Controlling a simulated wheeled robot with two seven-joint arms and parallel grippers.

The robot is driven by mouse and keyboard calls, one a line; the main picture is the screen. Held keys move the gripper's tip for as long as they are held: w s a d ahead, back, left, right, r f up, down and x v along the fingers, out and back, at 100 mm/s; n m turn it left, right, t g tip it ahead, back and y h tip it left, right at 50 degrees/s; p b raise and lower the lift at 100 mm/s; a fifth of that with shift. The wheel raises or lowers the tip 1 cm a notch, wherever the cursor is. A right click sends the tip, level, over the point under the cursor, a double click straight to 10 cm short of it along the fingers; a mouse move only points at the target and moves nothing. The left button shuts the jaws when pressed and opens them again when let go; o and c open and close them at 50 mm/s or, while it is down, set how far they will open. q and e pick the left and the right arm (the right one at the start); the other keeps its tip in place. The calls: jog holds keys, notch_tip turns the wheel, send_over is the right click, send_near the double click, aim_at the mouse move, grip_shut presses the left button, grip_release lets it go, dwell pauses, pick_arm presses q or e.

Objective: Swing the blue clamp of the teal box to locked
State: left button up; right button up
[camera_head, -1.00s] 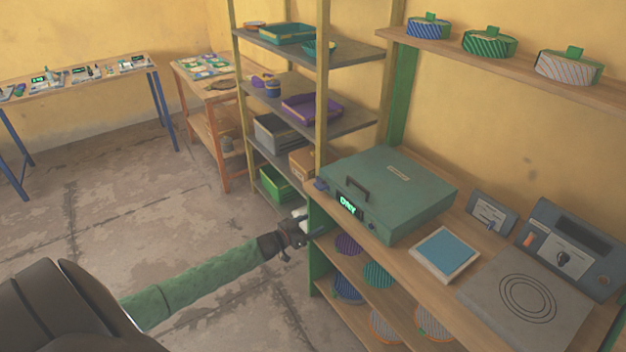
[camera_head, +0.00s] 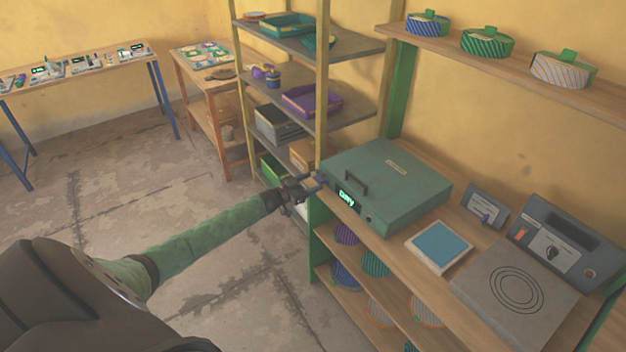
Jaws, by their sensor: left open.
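The teal box (camera_head: 392,190) stands on the wooden bench with its lid down. It has a dark handle (camera_head: 355,181) and a small lit green display (camera_head: 346,198) on its front. The blue clamp (camera_head: 320,177) shows as a small blue part at the box's left front corner, partly hidden by my gripper. My left gripper (camera_head: 309,186) is open, its fingertips right at the clamp. I cannot tell whether they touch it. My right gripper is not in view.
A blue-topped pad (camera_head: 440,245), a grey plate with rings (camera_head: 515,290) and a control panel (camera_head: 567,248) sit right of the box. A tall shelf rack (camera_head: 322,100) stands close behind my left gripper. Open floor lies to the left.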

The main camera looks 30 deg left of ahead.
pick_arm(q)
jog(key=shift+w+d, duration=0.25)
jog(key=shift+w, duration=0.4)
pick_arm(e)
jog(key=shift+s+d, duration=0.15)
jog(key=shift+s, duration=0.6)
pick_arm(q)
jog(key=c, duration=1)
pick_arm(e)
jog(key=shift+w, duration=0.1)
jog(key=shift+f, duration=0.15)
